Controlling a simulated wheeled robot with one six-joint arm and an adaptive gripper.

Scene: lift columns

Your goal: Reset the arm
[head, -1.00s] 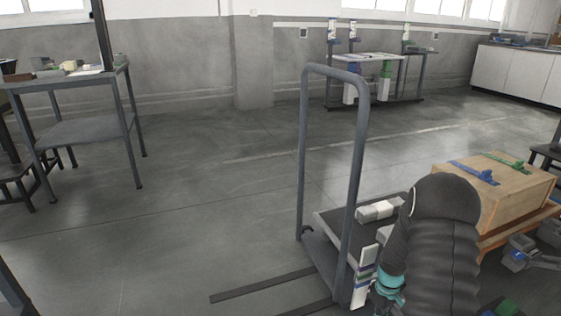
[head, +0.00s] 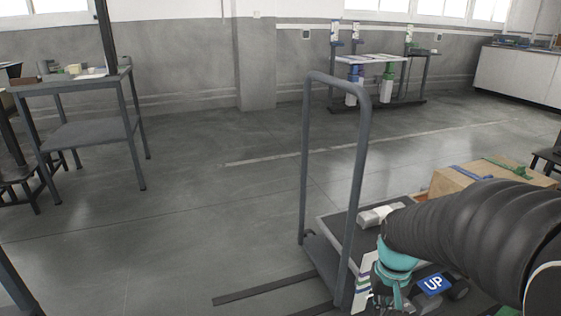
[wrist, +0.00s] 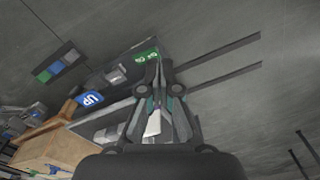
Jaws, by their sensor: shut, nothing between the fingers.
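My arm in its black ribbed sleeve (head: 470,235) reaches in from the lower right of the head view, with a teal wrist part (head: 396,262) at its end. My gripper (wrist: 158,62) shows in the middle of the wrist view, fingers together, with nothing held between them. In the wrist view it points over the cart area and the grey floor. In the head view the fingers are not clearly visible.
A cart with a tall grey handle (head: 365,150) stands close to the left of my wrist. A wooden box (head: 455,182) is partly hidden behind my arm; it also shows in the wrist view (wrist: 50,150). A workbench (head: 75,84) stands at left. The middle floor is clear.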

